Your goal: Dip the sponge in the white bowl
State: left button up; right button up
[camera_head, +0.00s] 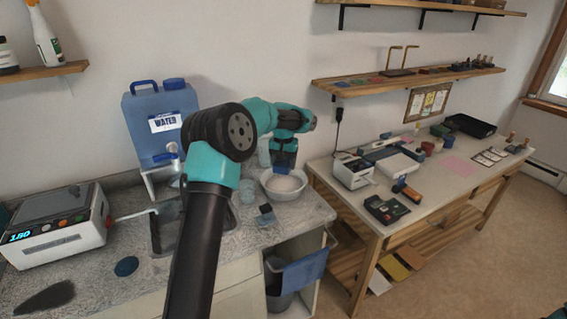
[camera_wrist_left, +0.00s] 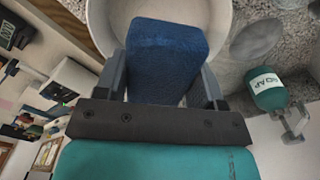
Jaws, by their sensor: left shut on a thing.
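The white bowl (camera_head: 286,194) stands on the speckled counter near its right end. My left gripper (camera_head: 285,150) is over the bowl and points down. It is shut on the blue sponge (camera_head: 284,162), which shows large between the fingers in the left wrist view (camera_wrist_left: 166,48). The sponge's lower end is at the bowl's opening; I cannot tell whether it touches what is inside. The bowl's pale rim also shows behind the sponge in the wrist view (camera_wrist_left: 100,24). My right gripper is not in view.
A blue water container (camera_head: 150,120) stands behind the sink (camera_head: 165,232). A soap bottle (camera_wrist_left: 268,90) is beside the bowl in the wrist view. A small dark block (camera_head: 266,214) lies in front of the bowl. A wooden workbench (camera_head: 430,190) with several items stands at right.

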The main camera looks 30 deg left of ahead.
pick_arm(q)
jog(key=shift+r, duration=2)
